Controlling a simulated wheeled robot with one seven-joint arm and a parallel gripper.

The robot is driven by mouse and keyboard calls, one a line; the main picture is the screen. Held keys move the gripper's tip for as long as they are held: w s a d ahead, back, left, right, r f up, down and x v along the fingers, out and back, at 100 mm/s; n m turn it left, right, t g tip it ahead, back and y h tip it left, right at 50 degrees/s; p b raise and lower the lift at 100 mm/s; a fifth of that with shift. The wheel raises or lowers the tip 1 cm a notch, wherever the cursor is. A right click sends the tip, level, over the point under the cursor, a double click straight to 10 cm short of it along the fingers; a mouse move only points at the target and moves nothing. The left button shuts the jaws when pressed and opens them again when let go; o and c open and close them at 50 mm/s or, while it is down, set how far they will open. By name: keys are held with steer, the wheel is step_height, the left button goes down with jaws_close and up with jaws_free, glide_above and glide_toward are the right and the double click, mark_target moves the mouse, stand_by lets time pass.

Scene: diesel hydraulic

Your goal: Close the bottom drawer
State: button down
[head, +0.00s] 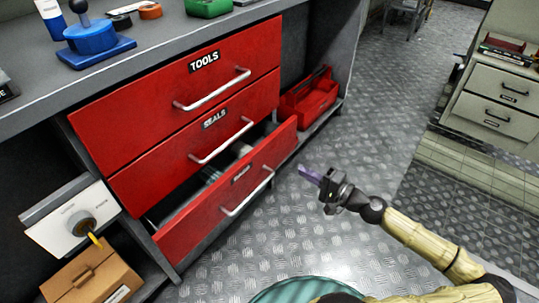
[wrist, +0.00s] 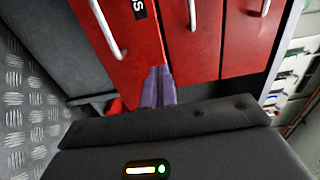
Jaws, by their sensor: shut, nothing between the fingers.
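The red bottom drawer (head: 213,212) stands partly open below the drawers labelled SEALS (head: 150,160) and TOOLS (head: 150,105). Its front sticks out from the cabinet, with a silver bar handle (head: 247,194) and a label too small to read. Grey and pale contents show in the gap. My gripper (head: 308,175) is shut and empty, in the air to the right of the bottom drawer's front, apart from it in the head view. In the turned wrist view, the purple fingers (wrist: 158,87) are together before the red drawer fronts; the bottom drawer (wrist: 135,55) is leftmost.
A red toolbox (head: 308,100) sits on the low shelf right of the drawers. A cardboard box (head: 92,275) and a white panel with a knob (head: 72,222) are at lower left. The metal floor before the drawers is clear.

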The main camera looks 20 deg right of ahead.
mark_target(262, 149)
steer(key=shift+a, duration=0.1)
steer(key=p+x, duration=0.4)
steer(key=x, duration=1)
steer(key=shift+f, duration=0.1)
steer(key=shift+w, duration=0.15)
